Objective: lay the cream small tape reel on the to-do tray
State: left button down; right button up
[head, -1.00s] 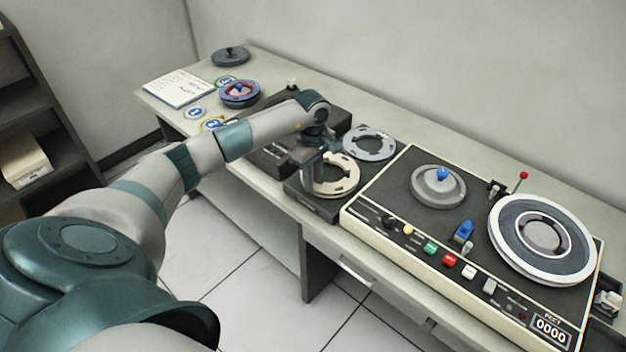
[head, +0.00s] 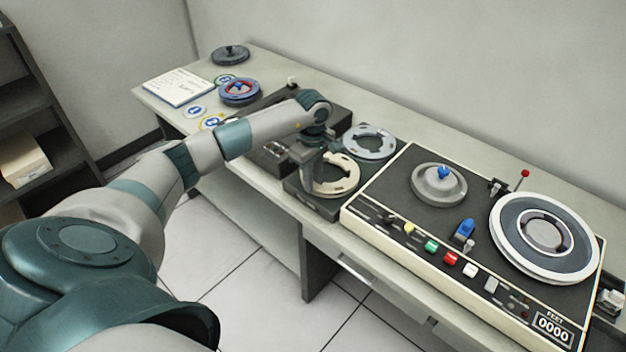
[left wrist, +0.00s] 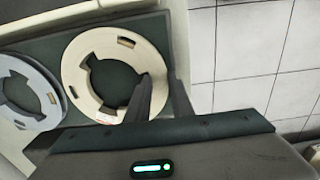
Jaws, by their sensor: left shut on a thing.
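The cream small tape reel (head: 345,189) lies flat over the front part of a dark tray (head: 308,203), left of the tape deck. My left gripper (head: 309,178) points down at the reel's left side in the head view. In the left wrist view its fingers (left wrist: 160,97) are shut on the reel's ring. I cannot tell whether this dark tray is the to-do tray. My right gripper is in neither view.
A grey reel (head: 370,138) lies right behind the cream one. The tape deck (head: 395,200) with knobs and a large reel (head: 505,260) stands to the right. A dark machine (head: 265,157) is to the left. A notepad (head: 178,86) and more reels lie at the far left end.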

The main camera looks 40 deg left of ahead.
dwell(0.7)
pick_arm(q)
jog(key=shift+f+b, duration=0.65)
jog(key=shift+b, duration=0.25)
jog(key=c, duration=1.5)
grip_release()
jog(key=c, duration=0.3)
jog(key=shift+r, duration=0.1)
jog(key=shift+c, duration=0.2)
jog(key=shift+r+p, duration=2.1)
jog(key=shift+r, duration=2.35)
jog(key=shift+s+f, duration=0.1)
